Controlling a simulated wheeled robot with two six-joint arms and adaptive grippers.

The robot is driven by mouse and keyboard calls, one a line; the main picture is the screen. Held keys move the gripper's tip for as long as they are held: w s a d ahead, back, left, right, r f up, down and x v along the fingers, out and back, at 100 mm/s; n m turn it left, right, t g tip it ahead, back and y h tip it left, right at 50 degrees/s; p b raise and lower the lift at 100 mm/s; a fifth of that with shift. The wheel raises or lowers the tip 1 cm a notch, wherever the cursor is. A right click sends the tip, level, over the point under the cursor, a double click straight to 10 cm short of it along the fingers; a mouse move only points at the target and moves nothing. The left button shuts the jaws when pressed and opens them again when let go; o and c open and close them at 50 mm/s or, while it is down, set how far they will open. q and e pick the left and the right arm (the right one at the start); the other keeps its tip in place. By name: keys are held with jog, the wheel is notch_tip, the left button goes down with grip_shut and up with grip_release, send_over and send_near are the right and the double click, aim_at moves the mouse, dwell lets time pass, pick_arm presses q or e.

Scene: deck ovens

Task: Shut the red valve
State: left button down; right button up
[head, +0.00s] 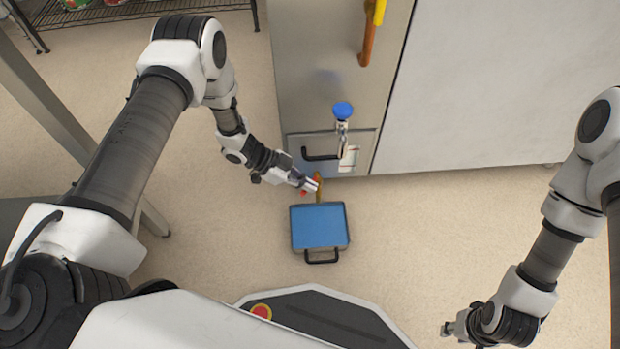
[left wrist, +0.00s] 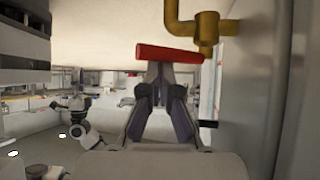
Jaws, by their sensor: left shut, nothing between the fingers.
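The red valve handle (left wrist: 168,54) is a bar lying roughly crosswise in the left wrist view, with one end at a brass pipe (left wrist: 207,28). In the head view only small red bits of the handle (head: 317,176) show beside my gripper, and the brass pipe (head: 319,190) is low at the cabinet's front. My left gripper (head: 313,185) is shut and empty at the handle. In the left wrist view its fingertips (left wrist: 166,72) are just below the bar; I cannot tell whether they touch it. My right gripper (head: 446,329) is low at the right, too small to read.
A blue tray-like box (head: 320,205) with a black handle sits just below the valve. The floor between the box and my right arm is clear.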

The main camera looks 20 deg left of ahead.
pick_arm(q)
jog(key=shift+w+a+p, duration=0.25)
jog(key=shift+a+p, duration=0.15)
jog(key=shift+a, duration=0.1)
jog(key=shift+w+a+p, duration=0.2)
jog(key=shift+a+p, duration=0.15)
jog(key=shift+a, duration=0.15)
jog(key=shift+w+d, duration=0.35)
jog(key=shift+d, duration=0.45)
jog(key=v, duration=1.2)
jog(key=shift+a+f, duration=0.1)
